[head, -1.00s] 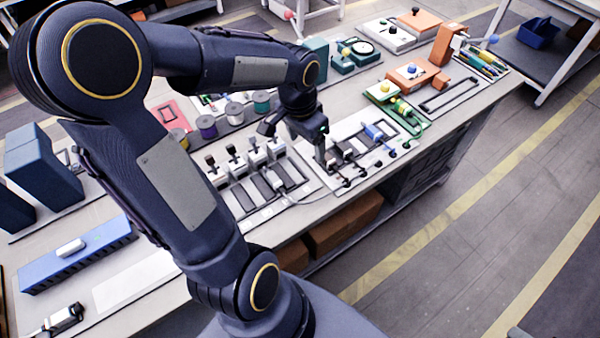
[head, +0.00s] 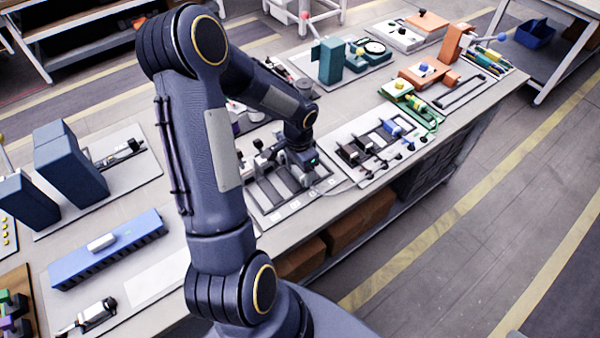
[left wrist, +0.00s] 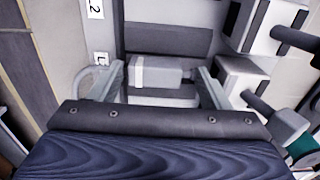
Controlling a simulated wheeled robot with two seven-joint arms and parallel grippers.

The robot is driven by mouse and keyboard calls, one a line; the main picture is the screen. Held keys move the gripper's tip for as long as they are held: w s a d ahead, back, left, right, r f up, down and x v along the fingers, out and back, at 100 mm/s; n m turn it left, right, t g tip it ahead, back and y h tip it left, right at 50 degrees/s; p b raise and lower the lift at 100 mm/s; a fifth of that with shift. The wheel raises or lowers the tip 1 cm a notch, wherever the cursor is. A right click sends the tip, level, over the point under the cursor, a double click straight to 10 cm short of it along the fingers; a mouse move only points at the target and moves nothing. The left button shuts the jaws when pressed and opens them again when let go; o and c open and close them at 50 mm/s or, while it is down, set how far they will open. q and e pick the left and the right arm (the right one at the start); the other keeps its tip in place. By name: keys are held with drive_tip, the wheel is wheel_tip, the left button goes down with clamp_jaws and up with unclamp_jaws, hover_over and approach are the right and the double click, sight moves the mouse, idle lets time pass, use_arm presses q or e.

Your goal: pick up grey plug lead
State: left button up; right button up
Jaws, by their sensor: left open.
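In the left wrist view the grey plug (left wrist: 158,72) is a pale grey block with a whitish band near its left end. It lies across a dark slot plate, between the two fingers of my left gripper (left wrist: 162,84). The fingers are apart, one at each end of the plug; I cannot tell whether they touch it. A pale lead (left wrist: 84,86) loops at the left, outside the left finger. In the head view my left gripper (head: 302,172) is low over the right side of the slotted rack (head: 270,212), and hides the plug. My right gripper is not in view.
Blocks with dark rods (left wrist: 268,104) stand close to the right finger. A panel with black and blue plugs (head: 372,172) lies just right of the rack. A blue bar (head: 108,250) and a white sheet (head: 158,277) lie left of my arm.

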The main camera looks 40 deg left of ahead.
use_arm(q)
drive_tip(key=c, duration=0.7)
